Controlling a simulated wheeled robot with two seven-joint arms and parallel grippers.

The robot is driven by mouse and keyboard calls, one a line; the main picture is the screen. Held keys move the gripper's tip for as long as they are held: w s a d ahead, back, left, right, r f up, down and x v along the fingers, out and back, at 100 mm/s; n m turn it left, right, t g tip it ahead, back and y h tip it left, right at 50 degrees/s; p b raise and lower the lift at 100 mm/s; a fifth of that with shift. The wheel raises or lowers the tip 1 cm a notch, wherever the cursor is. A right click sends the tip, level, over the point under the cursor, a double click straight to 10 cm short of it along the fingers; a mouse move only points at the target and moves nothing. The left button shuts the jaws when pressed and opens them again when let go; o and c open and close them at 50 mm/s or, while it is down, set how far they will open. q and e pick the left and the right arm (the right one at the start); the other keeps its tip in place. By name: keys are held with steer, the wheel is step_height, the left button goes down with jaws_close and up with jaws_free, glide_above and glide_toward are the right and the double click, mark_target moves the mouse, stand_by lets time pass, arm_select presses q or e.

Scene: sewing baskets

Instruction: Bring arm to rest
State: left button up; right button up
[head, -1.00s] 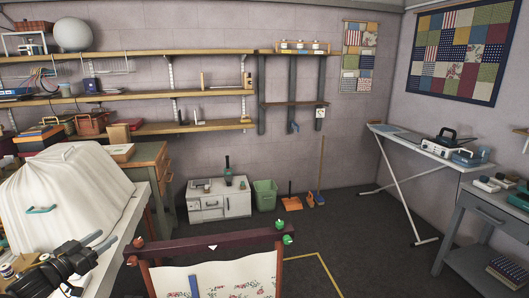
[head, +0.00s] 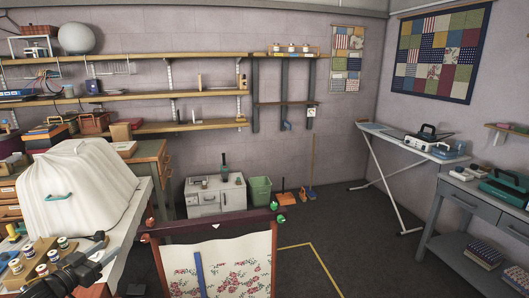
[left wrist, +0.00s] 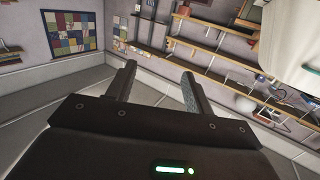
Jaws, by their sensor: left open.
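My left gripper (head: 106,250) shows at the lower left of the head view, above the edge of the white table (head: 124,254). In the left wrist view its two dark fingers (left wrist: 158,68) stand well apart with nothing between them. Nothing is held. My right gripper is in neither view.
A white cover with a teal handle (head: 85,190) stands on the table, with a rack of thread spools (head: 42,268) close to my left gripper. A red-framed floral cloth (head: 225,270) stands at the front middle. Dark floor (head: 350,230) is open at right.

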arm_select(q)
steer(key=s+d+f+n+g+y, duration=0.1)
steer(key=s+d+f+g+y, duration=0.15)
steer(key=s+d+f, duration=0.45)
steer(key=s+d+f+g+y, duration=0.1)
steer(key=s+d+f+g, duration=0.25)
steer(key=d+f, duration=0.45)
steer(key=s+d+f+g, duration=0.2)
steer(key=s+d+g, duration=0.15)
steer(key=s, duration=0.45)
steer(key=s+d+f+g, duration=0.1)
steer(key=s+d+g, duration=0.1)
steer(key=s+d, duration=0.5)
steer(key=s+d+f+g, duration=0.2)
steer(key=s+d, duration=0.1)
steer(key=s, duration=0.7)
step_height(320, 180, down, 31)
steer(key=a+g+b, duration=0.1)
steer(key=b, duration=0.4)
steer(key=s+a+f+m+g+b, duration=0.1)
steer(key=s+a+f+b, duration=0.2)
steer(key=s+f, duration=1.3)
step_height(320, 180, down, 2)
steer(key=shift+s+a+f, duration=0.15)
steer(key=shift+s+a, duration=0.2)
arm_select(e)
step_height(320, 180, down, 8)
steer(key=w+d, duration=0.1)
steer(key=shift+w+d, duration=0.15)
